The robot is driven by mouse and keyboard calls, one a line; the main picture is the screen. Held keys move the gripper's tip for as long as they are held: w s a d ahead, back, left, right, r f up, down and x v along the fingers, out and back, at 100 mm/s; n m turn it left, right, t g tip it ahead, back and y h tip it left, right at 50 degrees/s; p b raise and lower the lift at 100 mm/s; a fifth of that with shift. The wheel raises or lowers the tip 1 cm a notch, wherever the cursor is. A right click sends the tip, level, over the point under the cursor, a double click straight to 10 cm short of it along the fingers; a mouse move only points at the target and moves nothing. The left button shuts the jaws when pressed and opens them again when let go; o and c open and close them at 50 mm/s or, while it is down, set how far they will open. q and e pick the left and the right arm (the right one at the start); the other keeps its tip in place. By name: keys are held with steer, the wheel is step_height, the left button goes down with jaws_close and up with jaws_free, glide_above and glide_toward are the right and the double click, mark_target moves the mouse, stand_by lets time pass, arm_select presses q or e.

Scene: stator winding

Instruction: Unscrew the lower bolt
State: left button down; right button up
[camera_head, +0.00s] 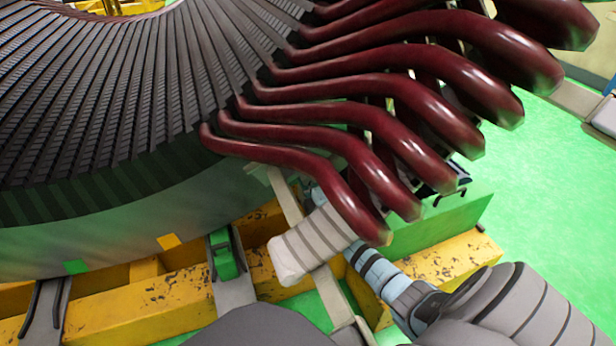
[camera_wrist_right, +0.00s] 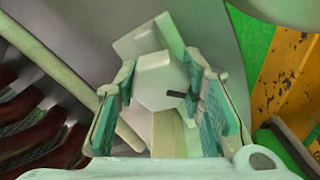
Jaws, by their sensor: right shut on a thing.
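In the right wrist view, a pale bolt with a six-sided head (camera_wrist_right: 158,84) sits between the two green-padded fingers of my right gripper (camera_wrist_right: 162,72). The fingers are shut on the bolt head. A pale block-like piece (camera_wrist_right: 150,38) shows behind the head. The bolt cannot be made out in the head view, where the red windings and arm links cover that area. My right gripper is hidden there too. My left gripper is not in view.
The big stator (camera_head: 110,110) with dark slots fills the upper left. Dark red winding bars (camera_head: 400,90) jut out close above my right arm. A worn yellow frame (camera_head: 170,300) with green parts runs below. The green floor (camera_head: 545,180) is clear at the right.

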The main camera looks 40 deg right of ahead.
steer(key=shift+n, duration=0.5)
steer(key=o, duration=1.2)
steer(key=shift+c, duration=0.2)
steer(key=v, duration=1.2)
